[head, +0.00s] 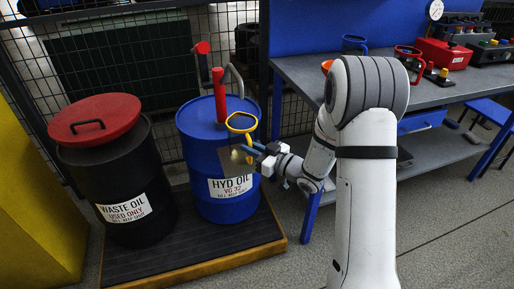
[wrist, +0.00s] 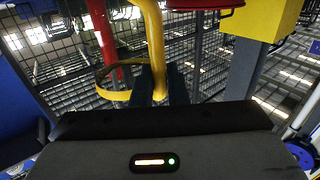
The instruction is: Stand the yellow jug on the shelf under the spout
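The yellow jug (head: 230,127) shows as a yellow rim and handle in front of the blue drum. My gripper (head: 257,149) reaches in from the right at the jug's handle side. In the wrist view the yellow handle (wrist: 155,45) runs down between my two dark fingers (wrist: 160,84), which look closed on it. The jug's rim (wrist: 115,96) curves off to the left. A dark grey plate (head: 228,166), possibly the shelf, is at the drum's front. I cannot tell whether the jug touches it.
The blue drum (head: 225,205) and a black waste-oil drum (head: 125,220) with a red lid stand on a low dark platform. The red pump (head: 219,95) rises close to the jug. A workbench (head: 305,70) holds a blue jug (head: 353,44) and a red jug (head: 405,52).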

